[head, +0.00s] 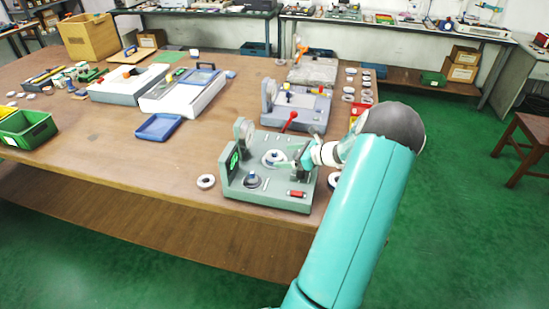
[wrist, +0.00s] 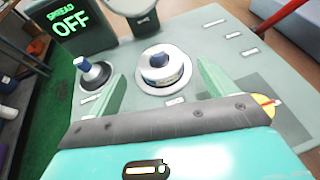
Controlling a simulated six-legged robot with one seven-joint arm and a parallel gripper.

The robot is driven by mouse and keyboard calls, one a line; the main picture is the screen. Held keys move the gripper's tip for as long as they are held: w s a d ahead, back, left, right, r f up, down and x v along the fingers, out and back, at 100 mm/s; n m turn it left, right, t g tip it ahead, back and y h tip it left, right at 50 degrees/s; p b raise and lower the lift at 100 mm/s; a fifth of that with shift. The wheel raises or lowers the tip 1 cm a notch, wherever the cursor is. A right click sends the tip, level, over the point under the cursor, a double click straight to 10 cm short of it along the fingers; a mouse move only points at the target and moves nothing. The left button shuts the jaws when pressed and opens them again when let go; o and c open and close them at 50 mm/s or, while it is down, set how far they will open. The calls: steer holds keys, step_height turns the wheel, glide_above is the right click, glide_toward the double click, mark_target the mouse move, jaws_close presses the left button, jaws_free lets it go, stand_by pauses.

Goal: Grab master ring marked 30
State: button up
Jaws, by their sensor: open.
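A pale ring sits around the round centre seat of the green-grey gauge fixture (head: 240,192), and it shows in the wrist view as a white ring (wrist: 148,86) around a metal hub with a dark top. I cannot read a number 30 on any ring. My gripper (head: 293,163) is over the fixture at the right of this seat. In the wrist view my gripper (wrist: 160,74) is open, with one green finger on each side of the ring, apart from it and holding nothing.
The fixture's display reads SPREAD OFF (wrist: 70,22). A blue-topped knob (wrist: 95,73) stands left of the seat, and a red lever (head: 289,121) rises behind. A loose ring (head: 206,181) lies on the table at left. A blue tray (head: 158,137) stands farther back.

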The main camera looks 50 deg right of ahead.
mark_target(277, 155)
steer(key=x, duration=0.3)
steer(key=shift+w+f, duration=0.25)
steer(key=shift+w, duration=0.05)
steer(key=c, duration=1.2)
steer(key=shift+r, duration=0.1)
steer(key=shift+c, duration=0.8)
steer(key=shift+r, duration=0.15)
